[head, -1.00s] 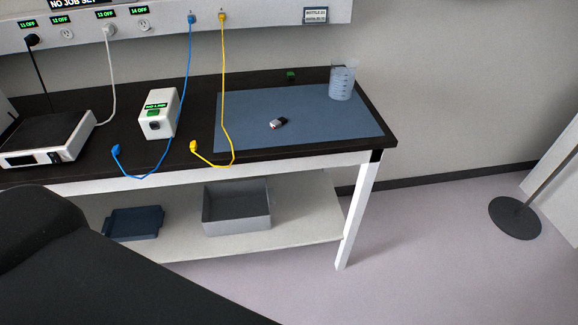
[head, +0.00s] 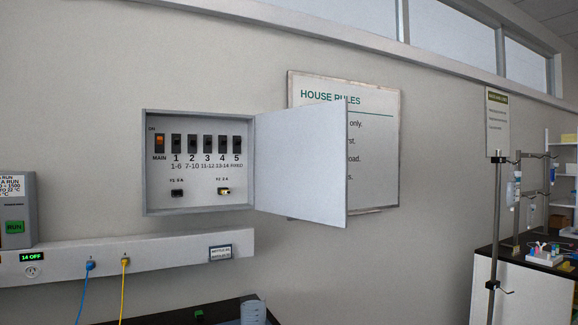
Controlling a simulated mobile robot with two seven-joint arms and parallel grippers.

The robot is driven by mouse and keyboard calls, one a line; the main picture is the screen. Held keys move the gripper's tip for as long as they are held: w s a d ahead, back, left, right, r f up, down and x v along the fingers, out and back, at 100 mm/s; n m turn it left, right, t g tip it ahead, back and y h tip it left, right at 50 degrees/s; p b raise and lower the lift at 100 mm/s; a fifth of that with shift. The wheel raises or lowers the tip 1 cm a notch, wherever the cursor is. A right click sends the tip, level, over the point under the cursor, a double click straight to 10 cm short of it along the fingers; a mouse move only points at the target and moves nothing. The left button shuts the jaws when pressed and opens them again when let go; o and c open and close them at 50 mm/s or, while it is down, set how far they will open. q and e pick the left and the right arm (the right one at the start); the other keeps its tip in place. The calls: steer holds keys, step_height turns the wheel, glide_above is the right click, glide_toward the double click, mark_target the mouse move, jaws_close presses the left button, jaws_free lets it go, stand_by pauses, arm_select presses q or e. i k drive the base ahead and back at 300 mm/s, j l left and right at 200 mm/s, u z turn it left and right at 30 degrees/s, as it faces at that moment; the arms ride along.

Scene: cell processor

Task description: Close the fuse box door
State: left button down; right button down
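The fuse box (head: 199,203) is a grey box on the wall, left of the middle in the head view. Its door (head: 300,163) is hinged on the right side and stands wide open, swung out to the right. Inside are a lit orange MAIN switch (head: 160,141), several black breakers (head: 207,143) and two fuse holders, one black (head: 177,193) and one with a pale, brassy part (head: 223,191). Neither of my grippers shows in this view.
The door partly hides the House Rules board (head: 372,150). A socket rail (head: 150,258) with blue and yellow plugs runs below the box. A beaker (head: 253,311) stands on the bench below. A metal stand (head: 496,230) is at right.

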mark_target(301, 153)
steer(key=i+l+u, duration=0.1)
steer(key=u, duration=0.25)
steer(key=l+u, duration=0.1)
steer(key=u, duration=0.3)
steer(key=i+l+u, duration=0.15)
steer(key=u, duration=0.2)
steer(key=i+l+u, duration=0.1)
steer(key=l+u, duration=0.45)
steer(key=l, duration=0.3)
steer(key=l+u, duration=0.25)
steer(key=l, duration=2.5)
steer(key=i+u, duration=0.05)
steer(key=i, duration=0.05)
